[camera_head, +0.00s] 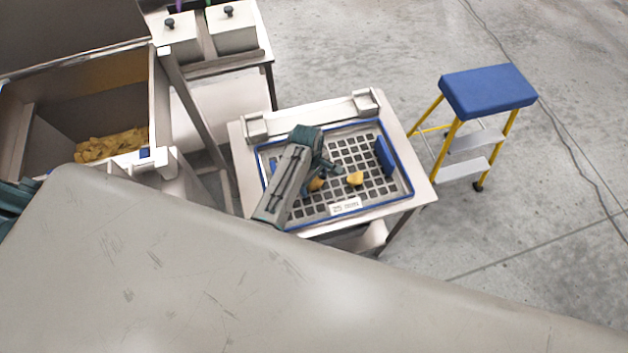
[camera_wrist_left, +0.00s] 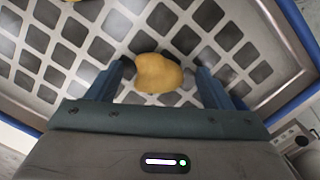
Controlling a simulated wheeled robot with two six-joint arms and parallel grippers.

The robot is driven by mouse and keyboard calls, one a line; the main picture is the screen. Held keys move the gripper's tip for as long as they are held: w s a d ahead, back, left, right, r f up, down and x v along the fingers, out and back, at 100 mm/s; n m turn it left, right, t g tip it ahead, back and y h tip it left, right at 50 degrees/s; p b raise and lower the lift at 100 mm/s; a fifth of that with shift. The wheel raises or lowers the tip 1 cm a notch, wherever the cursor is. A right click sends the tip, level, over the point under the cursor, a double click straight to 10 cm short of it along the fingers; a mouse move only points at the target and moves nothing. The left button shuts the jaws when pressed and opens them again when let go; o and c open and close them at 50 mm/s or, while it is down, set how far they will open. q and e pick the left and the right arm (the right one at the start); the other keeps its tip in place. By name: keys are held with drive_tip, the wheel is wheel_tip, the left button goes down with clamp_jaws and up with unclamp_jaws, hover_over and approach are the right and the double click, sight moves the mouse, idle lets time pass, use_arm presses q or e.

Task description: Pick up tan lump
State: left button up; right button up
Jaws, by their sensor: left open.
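A tan lump (camera_head: 316,184) lies on the gridded tray (camera_head: 375,207) close to my left gripper (camera_head: 328,168), which partly covers it. A second tan lump (camera_head: 355,179) lies on the grid just to the right. In the left wrist view, one rounded tan lump (camera_wrist_left: 158,73) sits between the open blue-green fingers of the left gripper (camera_wrist_left: 162,78), with gaps on both sides. I cannot tell for certain which of the two lumps this is. My right gripper is not in view.
The tray has a blue rim and a blue upright block (camera_head: 384,156) at its right. A bin (camera_head: 160,95) with many tan pieces stands at the left. Two lidded white boxes (camera_head: 232,38) stand behind. A blue-topped step stool (camera_head: 488,90) stands right, on open floor.

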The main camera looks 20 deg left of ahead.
use_arm(q)
drive_tip(key=shift+w+f, duration=0.15)
drive_tip(key=c, duration=1)
drive_tip(key=shift+c, duration=0.2)
drive_tip(key=shift+r, duration=0.2)
